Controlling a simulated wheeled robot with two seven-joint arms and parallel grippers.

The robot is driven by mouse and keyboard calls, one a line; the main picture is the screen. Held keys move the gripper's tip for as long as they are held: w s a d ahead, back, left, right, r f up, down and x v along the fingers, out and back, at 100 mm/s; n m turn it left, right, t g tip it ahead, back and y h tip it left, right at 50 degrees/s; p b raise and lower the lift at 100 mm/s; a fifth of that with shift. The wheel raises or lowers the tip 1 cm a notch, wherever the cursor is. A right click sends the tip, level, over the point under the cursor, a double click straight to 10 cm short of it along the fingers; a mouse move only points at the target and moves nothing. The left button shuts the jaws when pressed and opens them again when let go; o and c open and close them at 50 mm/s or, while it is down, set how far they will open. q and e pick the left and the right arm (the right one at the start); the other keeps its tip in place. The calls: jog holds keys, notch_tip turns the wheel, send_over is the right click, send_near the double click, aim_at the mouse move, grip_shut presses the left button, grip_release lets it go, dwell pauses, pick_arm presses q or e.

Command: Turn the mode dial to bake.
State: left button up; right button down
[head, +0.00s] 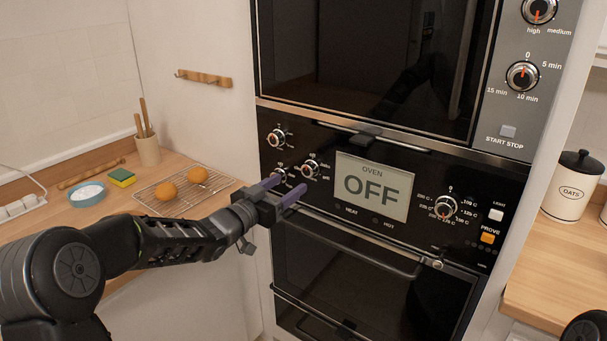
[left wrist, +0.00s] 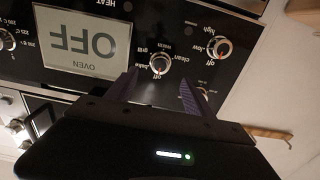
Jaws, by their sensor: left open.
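The mode dial (head: 311,168) is a round silver-rimmed knob on the black oven panel, just left of the display. In the left wrist view, which is upside down, this dial (left wrist: 160,64) has the labels off, bake, grill and clean around it. Its red mark appears to be toward off. My left gripper (head: 288,184) is open, with purple fingers pointing at the panel just below and left of the dial. In the left wrist view the open fingers (left wrist: 160,82) lie on either side of the dial's line of sight, apparently short of it.
The oven display (head: 373,187) reads OFF. A high-low dial (left wrist: 219,48) sits close by, and another knob (head: 276,138) is above it. The oven door handle (head: 350,243) juts out below.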

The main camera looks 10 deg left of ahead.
aim_at(306, 172)
pick_arm(q)
jog(key=p+x, duration=0.2)
jog(key=x, duration=0.5)
jog(key=shift+w, duration=0.35)
jog(key=shift+c, duration=0.3)
grip_shut()
